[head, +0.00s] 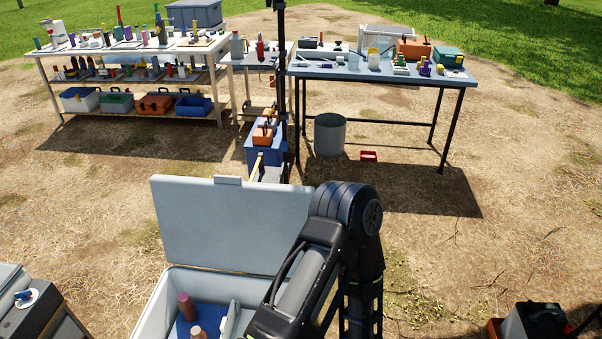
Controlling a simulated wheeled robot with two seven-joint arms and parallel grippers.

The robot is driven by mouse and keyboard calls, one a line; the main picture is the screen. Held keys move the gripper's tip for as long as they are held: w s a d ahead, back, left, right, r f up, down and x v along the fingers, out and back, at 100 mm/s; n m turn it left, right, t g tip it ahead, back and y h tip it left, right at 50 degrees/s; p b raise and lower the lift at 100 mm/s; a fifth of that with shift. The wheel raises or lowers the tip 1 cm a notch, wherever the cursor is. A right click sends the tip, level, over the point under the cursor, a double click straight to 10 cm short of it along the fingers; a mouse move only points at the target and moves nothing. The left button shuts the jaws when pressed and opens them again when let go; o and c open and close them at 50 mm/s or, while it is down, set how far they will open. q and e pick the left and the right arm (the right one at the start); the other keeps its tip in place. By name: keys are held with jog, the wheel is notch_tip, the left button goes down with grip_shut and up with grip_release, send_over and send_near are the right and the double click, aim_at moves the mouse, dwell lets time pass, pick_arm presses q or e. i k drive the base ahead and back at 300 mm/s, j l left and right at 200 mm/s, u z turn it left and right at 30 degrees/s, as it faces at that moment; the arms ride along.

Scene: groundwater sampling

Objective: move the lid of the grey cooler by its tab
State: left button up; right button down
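The grey cooler (160,303) stands at the bottom centre. Its lid (225,225) is open and stands upright at the back of the box. A small tab (227,180) sticks up from the middle of the lid's top edge. Inside the box are two bottles with reddish-brown caps, a blue surface and a pale divider. One of my arms crosses in front of the cooler's right side and hides part of the lid and the box. Neither gripper shows, and nothing is seen touching the tab.
Behind the lid stand a dark pole (281,90) and a blue box (262,140) with an orange item on it. A blue-topped table (340,72) and a white shelf bench (90,50) hold many items farther back. Bare ground lies between.

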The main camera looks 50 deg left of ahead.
aim_at(223, 222)
jog(key=i+u, duration=0.25)
jog(key=i, duration=0.15)
jog(key=i+l+u, duration=0.5)
jog(key=i, duration=0.2)
jog(key=i+u, duration=0.2)
jog(key=u, duration=0.25)
jog(key=i+u, duration=0.25)
jog(key=u, duration=0.15)
jog(key=i+l+u, duration=0.15)
jog(key=u, duration=0.3)
jog(key=i+l+u, duration=0.2)
jog(key=u, duration=0.2)
jog(key=i+l+u, duration=0.15)
jog(key=l+u, duration=0.15)
jog(key=u, duration=0.15)
jog(key=i+l+u, duration=0.1)
jog(key=l+u, duration=0.15)
jog(key=u, duration=0.15)
jog(key=i+l+u, duration=0.1)
jog(key=l+u, duration=0.15)
jog(key=i+l+u, duration=0.2)
jog(key=l, duration=0.2)
jog(key=l+u, duration=0.25)
